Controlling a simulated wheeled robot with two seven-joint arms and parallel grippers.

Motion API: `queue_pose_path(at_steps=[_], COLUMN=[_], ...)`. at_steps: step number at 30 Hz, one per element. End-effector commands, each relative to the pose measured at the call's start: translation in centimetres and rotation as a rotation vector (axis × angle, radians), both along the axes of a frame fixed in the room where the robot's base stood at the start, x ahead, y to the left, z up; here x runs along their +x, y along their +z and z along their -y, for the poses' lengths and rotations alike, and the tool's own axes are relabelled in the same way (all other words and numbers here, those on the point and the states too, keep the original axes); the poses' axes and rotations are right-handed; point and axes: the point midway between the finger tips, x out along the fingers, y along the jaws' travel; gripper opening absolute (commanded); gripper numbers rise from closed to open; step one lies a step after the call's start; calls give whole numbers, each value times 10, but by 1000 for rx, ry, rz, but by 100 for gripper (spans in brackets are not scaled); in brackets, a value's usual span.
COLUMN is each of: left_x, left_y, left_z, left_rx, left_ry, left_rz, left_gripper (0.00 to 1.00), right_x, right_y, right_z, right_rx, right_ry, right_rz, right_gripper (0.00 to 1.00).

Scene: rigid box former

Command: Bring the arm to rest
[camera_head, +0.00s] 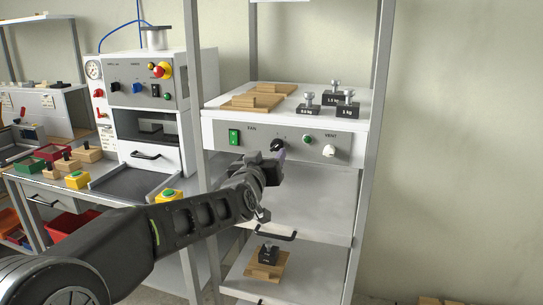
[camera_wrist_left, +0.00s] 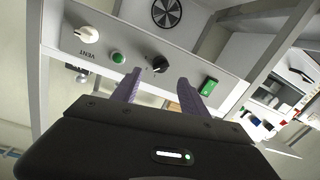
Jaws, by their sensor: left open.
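My left arm (camera_head: 200,220) reaches in from the left, across the front of the rack. My left gripper (camera_head: 280,154) is in front of the panel marked FAN and VENT. In the left wrist view the two purplish fingers (camera_wrist_left: 160,80) stand apart with nothing between them. The black knob (camera_wrist_left: 160,64) shows just beyond the gap between the fingertips. It also shows in the head view (camera_head: 278,145), close to the fingertips. I cannot tell whether the fingers touch the panel. My right gripper is not in view.
The shelf (camera_head: 225,109) above the panel holds wooden boards (camera_head: 258,98) and black weights (camera_head: 345,103). A weight on a wooden block (camera_head: 266,262) sits on the lower shelf. A white machine (camera_head: 150,90) and a bench stand left. The wall side at right has free room.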

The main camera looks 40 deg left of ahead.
Motion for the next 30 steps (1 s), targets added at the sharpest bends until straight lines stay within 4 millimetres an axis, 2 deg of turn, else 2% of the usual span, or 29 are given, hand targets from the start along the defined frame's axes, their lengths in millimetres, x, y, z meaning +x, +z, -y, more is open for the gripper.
queue_pose_path(at_steps=[4,22,23,26,29,30], left_x=[-7,-7,-7,-7,0,3], left_y=[0,0,-3,-31,-77,-101], left_z=[3,3,4,9,20,28], left_rx=[-1,-18,-31,-69,-119,-144], left_ry=[0,1,-2,-11,-36,-51], left_rz=[0,8,7,-29,-98,-134], left_gripper=[52,52,52,52,52,52], right_x=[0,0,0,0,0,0], right_y=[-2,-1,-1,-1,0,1], right_z=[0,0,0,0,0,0], right_rx=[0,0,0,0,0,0], right_ry=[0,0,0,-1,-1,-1], right_rz=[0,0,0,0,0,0], right_gripper=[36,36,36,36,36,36])
